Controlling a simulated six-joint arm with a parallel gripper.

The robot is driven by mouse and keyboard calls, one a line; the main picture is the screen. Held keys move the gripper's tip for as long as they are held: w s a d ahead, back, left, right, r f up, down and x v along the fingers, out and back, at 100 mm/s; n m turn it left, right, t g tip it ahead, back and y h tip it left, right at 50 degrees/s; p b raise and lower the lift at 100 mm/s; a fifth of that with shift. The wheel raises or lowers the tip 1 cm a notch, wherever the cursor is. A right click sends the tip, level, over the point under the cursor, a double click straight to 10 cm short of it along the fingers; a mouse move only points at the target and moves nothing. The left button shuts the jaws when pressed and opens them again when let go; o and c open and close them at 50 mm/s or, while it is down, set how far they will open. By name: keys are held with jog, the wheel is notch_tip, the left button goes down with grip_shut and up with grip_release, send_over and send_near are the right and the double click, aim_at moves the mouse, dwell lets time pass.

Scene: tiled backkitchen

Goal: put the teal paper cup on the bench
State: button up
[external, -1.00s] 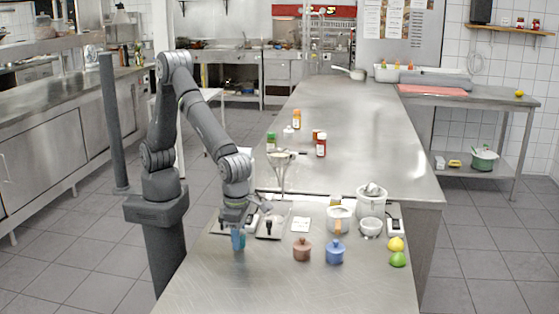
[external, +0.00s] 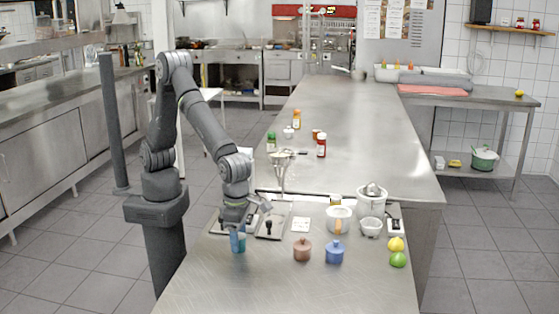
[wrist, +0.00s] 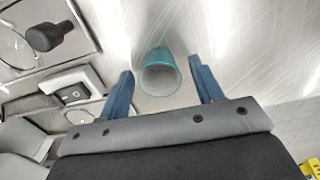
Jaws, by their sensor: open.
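The teal paper cup (external: 241,244) stands upright on the steel bench (external: 215,285) near its left front part. In the wrist view the cup (wrist: 160,70) shows its open mouth, between and a little beyond my fingertips. My gripper (external: 236,232) is at the cup, with its fingers pointing down; in the wrist view my gripper (wrist: 160,72) is open, with one blue finger on each side. A gap shows between the cup and each finger. The gripper hides part of the cup in the external view.
A brown lidded pot (external: 302,251) and a blue lidded pot (external: 335,253) stand to the right. A lemon (external: 396,244) and a lime (external: 398,260) lie farther right. A tray with a black-knobbed tool (external: 271,226) is just behind the cup. The bench front is clear.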

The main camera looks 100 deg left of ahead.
notch_tip(320, 180, up, 11)
dwell(0.3)
notch_tip(320, 180, down, 12)
jog(key=shift+r, duration=1.9)
